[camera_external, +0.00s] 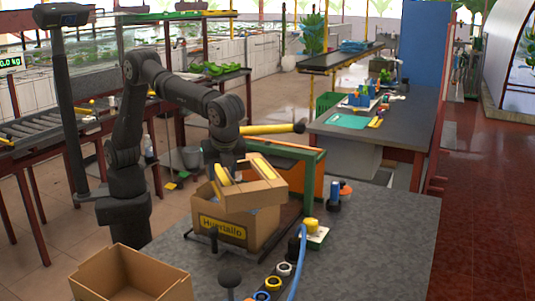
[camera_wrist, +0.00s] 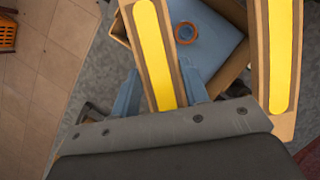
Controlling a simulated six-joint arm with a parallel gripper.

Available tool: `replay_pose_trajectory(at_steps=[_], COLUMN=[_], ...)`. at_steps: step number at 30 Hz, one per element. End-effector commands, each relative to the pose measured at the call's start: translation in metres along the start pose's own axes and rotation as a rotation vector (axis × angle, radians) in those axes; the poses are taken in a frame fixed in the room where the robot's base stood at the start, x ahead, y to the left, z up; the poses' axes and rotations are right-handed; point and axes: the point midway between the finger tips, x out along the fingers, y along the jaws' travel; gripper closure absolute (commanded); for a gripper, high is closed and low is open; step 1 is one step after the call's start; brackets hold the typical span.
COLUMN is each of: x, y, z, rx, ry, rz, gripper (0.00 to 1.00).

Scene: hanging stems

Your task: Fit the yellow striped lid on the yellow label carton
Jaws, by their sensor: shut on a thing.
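The yellow label carton (camera_external: 222,228) stands open-topped on the grey table, its label facing the camera. The yellow striped lid (camera_external: 252,197) is cardboard with two yellow stripes. It is over the carton, turned and tilted relative to its rim, not seated squarely; whether it touches the rim I cannot tell. My gripper (camera_external: 229,166) is at the lid's far left part. In the wrist view, my gripper (camera_wrist: 160,92) has its blue-grey fingers on both sides of the left striped bar (camera_wrist: 153,50). Between the bars the carton's blue interior (camera_wrist: 215,45) shows, with an orange ring (camera_wrist: 186,32) in it.
An empty open carton (camera_external: 125,275) stands at the front left. Rolls of tape (camera_external: 273,283), a blue hose (camera_external: 297,265) and a small yellow-topped device (camera_external: 312,232) lie right of the labelled carton. The table's right part is clear. A green-framed stand (camera_external: 312,170) is behind.

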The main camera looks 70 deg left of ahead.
Motion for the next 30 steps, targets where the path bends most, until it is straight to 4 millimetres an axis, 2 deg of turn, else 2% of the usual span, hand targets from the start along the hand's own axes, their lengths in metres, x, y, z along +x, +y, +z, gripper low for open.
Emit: replay_pose_trajectory(at_steps=[9, 14, 15, 21, 30], x=[0.001, 0.0, 0.009, 0.022, 0.036], y=[0.002, 0.005, 0.001, -0.005, -0.005], z=[0.003, 0.003, 0.0, -0.007, -0.013], rx=[-0.414, -0.572, -0.609, -0.691, -0.693], ry=[0.002, 0.001, -0.002, 0.0, -0.001], rz=[0.173, 0.238, 0.253, 0.286, 0.287], gripper=[0.75, 0.75, 0.75, 0.75, 0.75])
